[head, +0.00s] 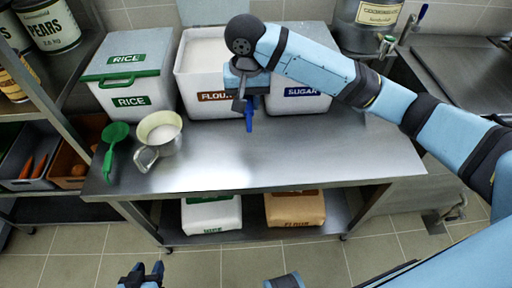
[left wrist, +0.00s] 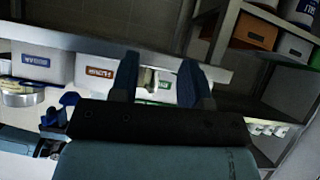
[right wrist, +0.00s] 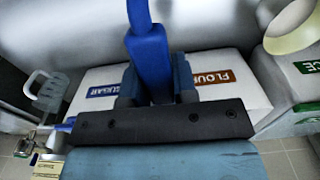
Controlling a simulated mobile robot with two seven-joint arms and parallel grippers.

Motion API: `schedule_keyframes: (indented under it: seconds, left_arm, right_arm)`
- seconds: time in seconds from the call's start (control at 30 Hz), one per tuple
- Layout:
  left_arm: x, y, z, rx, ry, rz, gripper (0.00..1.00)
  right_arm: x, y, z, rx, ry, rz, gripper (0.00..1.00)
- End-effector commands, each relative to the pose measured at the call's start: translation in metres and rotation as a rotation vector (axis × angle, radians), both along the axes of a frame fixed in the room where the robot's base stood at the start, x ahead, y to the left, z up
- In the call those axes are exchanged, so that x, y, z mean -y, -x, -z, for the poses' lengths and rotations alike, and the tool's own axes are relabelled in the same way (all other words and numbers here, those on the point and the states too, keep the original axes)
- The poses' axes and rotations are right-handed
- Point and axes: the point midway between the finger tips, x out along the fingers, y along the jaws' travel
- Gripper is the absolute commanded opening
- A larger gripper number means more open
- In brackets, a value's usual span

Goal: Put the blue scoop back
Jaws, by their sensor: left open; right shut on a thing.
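My right gripper (head: 246,100) is shut on the blue scoop (head: 249,117) and holds it in front of the flour bin (head: 190,98), above the steel table. In the right wrist view the scoop's blue handle (right wrist: 148,50) stands between the fingers; the rest of it is out of view. The flour bin is open with white flour inside.
A rice bin (head: 130,78) with green trim is closed at the left. The table's front right (head: 340,150) is clear. Bags lie on the lower shelf.

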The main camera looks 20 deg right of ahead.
Motion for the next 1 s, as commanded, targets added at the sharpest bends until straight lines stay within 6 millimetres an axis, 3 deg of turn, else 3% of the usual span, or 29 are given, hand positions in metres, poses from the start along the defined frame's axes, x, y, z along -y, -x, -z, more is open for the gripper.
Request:
schedule_keyframes:
  seconds: [0.53,0.87,1.0]
  left_arm:
    - [-0.004,-0.003,0.009,0.031,-0.022,0.018,0.43]
    - [-0.002,-0.003,0.01,0.034,-0.019,0.017,0.43]
    - [-0.001,-0.002,0.015,0.034,-0.02,0.018,0.43]
  right_arm:
    - [0.0,0.001,0.131,-0.002,0.001,-0.001,0.0]
    - [0.0,0.0,0.163,-0.001,0.001,0.0,0.0]
    - [0.0,0.001,0.184,-0.002,0.001,-0.001,0.0]
